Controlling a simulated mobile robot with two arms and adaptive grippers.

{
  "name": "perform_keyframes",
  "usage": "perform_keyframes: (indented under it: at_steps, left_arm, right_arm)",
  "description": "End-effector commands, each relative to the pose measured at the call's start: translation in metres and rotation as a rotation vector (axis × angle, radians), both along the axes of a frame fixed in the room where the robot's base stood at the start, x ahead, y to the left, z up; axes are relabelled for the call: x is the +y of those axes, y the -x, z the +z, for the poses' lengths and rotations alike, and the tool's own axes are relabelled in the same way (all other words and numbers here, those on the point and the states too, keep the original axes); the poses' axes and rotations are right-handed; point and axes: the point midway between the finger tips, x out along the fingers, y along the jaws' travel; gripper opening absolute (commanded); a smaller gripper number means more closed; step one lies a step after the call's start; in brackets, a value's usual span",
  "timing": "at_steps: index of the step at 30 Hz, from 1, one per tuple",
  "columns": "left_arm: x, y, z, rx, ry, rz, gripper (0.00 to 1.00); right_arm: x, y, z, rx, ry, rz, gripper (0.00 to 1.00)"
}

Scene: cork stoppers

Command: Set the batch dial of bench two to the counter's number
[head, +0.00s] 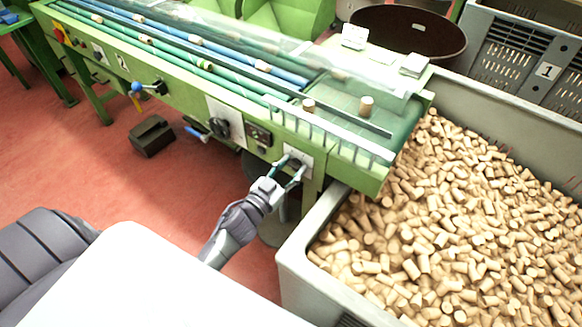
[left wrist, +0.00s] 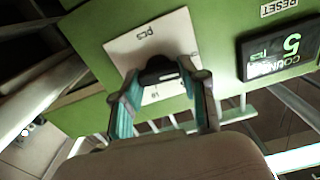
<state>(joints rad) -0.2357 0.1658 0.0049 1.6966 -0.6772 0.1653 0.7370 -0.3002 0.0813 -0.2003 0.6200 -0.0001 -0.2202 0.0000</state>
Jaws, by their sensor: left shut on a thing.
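The green bench with a number 2 label (head: 123,61) runs across the head view. On its front near the right end is a pale dial plate (head: 304,158); the plate shows closer in the left wrist view (left wrist: 140,45). My left gripper (head: 295,172) reaches up to this plate. In the left wrist view its teal-padded fingers (left wrist: 160,85) are shut on the dark dial knob (left wrist: 158,73), one on each side. The knob's pointer setting is hidden or too blurred to read. The black counter (left wrist: 282,48) beside the plate shows what looks like a 5. My right gripper is not in view.
A grey bin (head: 287,262) full of corks stands close on the right. A dark pedal box (head: 151,136) lies on the red floor.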

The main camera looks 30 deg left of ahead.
Motion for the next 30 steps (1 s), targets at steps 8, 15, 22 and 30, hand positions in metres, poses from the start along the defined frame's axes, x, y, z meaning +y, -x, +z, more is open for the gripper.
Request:
perform_keyframes:
  at_steps: [8, 15, 22, 30]
  left_arm:
    - [-0.001, 0.0, 0.0003, -0.031, -0.218, -0.001, 0.09]
    - [-0.0019, 0.0002, -0.0005, -0.063, -0.445, -0.001, 0.09]
    - [-0.0025, 0.0002, -0.0012, -0.091, -0.647, 0.0, 0.09]
    - [-0.0028, 0.0004, -0.0019, -0.116, -0.826, 0.0, 0.09]
  right_arm:
    - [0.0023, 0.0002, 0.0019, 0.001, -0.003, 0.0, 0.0]
    - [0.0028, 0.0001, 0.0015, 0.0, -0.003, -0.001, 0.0]
    - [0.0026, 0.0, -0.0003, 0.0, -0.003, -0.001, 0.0]
    - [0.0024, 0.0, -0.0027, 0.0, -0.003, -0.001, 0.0]
